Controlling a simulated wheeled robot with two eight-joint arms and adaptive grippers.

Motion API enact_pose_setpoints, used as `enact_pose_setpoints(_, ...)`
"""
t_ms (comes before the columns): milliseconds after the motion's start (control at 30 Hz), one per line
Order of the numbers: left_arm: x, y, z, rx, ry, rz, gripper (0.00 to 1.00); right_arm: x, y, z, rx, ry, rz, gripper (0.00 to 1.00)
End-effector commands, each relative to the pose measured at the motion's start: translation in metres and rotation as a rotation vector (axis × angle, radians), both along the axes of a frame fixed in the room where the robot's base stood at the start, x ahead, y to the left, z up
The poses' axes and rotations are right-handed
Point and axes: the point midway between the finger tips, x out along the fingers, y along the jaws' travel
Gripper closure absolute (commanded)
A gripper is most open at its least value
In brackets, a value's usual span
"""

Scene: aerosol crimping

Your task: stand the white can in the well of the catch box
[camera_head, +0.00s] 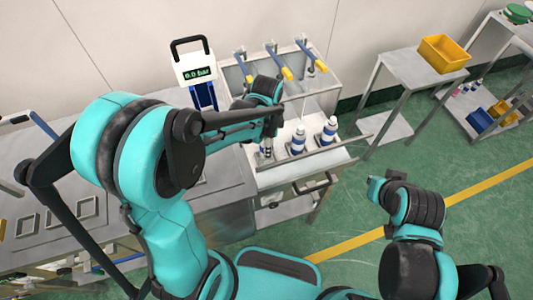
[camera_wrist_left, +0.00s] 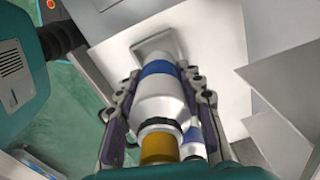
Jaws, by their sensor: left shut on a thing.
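A white can with a blue band, a black collar and a yellow-brown top (camera_wrist_left: 155,100) is between the fingers of my left gripper (camera_wrist_left: 160,110) in the left wrist view. The gripper is shut on its sides. In the head view my left gripper (camera_head: 268,128) is over the left part of the white tray area, and it mostly hides the held can. Two similar white cans with blue bands, a middle one (camera_head: 297,139) and a right one (camera_head: 328,130), stand beside it. A square raised rim (camera_wrist_left: 152,43) is beyond the held can. I cannot tell which part is the catch box. The right gripper's fingers do not show.
Several yellow-handled levers (camera_head: 285,73) rise behind the cans. A pressure display (camera_head: 196,72) reading 0.0 bar stands to the left. Square frames (camera_head: 57,217) lie on the left bench. A yellow bin (camera_head: 444,53) is on a side table.

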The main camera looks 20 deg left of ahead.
Motion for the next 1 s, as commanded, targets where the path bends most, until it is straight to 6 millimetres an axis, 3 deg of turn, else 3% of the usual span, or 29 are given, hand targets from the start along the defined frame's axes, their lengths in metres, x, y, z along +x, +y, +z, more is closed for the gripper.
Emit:
enact_pose_setpoints(267, 0.000, 0.000, -0.036, 0.000, -0.001, 0.000, 0.96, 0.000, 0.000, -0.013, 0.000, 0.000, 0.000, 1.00)
enact_pose_setpoints(667, 0.000, 0.000, -0.041, 0.000, -0.001, 0.000, 0.96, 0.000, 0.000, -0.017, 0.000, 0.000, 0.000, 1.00)
enact_pose_setpoints(700, 0.000, 0.000, -0.040, 0.000, -0.001, 0.000, 0.52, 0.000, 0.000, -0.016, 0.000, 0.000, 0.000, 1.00)
enact_pose_setpoints(733, 0.000, 0.000, -0.040, 0.000, -0.001, 0.000, 0.44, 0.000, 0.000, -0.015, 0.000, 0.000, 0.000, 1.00)
enact_pose_setpoints(1000, 0.000, 0.000, -0.039, 0.000, -0.001, 0.000, 0.42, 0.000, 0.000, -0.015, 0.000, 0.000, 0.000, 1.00)
